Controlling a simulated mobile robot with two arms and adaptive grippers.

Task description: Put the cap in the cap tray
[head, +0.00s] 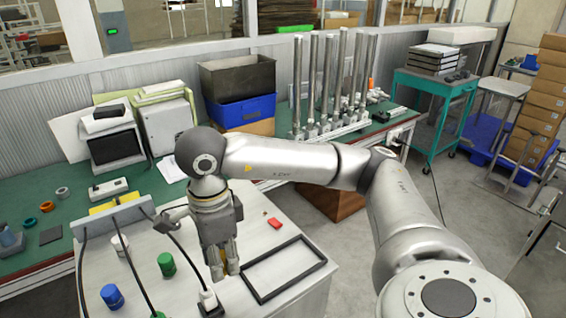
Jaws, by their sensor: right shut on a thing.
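My right gripper (224,268) points down over the light worktop, left of the black rectangular frame. My left gripper is not in view.
A green cylinder (166,264), a blue cylinder (112,296) and a white one (120,244) stand left of the gripper, among black cables. A small red object (274,222) lies behind the frame. Tall metal tubes (330,90) stand on the green bench behind.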

